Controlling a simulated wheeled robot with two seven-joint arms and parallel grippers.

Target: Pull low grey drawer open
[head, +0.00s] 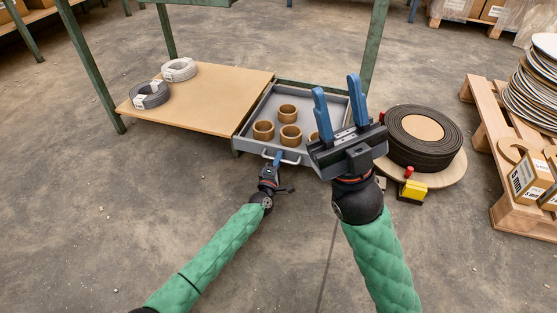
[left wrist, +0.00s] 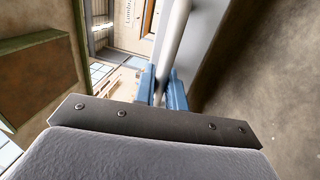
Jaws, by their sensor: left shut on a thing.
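The low grey drawer (head: 255,128) stands pulled out under the green-framed bench, with several brown rings (head: 290,134) inside. Its pale bar handle (head: 291,161) runs along the front. My left gripper (head: 278,157) is at the handle and shut on it. In the left wrist view, the blue fingers (left wrist: 163,88) sit on both sides of the pale handle bar (left wrist: 174,38). My right gripper (head: 338,88) is open and empty, its blue fingers pointing up, and it hides the drawer's right front part.
A brown board (head: 210,95) left of the drawer carries a white coil (head: 179,70) and a grey coil (head: 150,95). A dark roll (head: 424,137) lies on a round board at right, near a pallet (head: 485,120) with plates.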

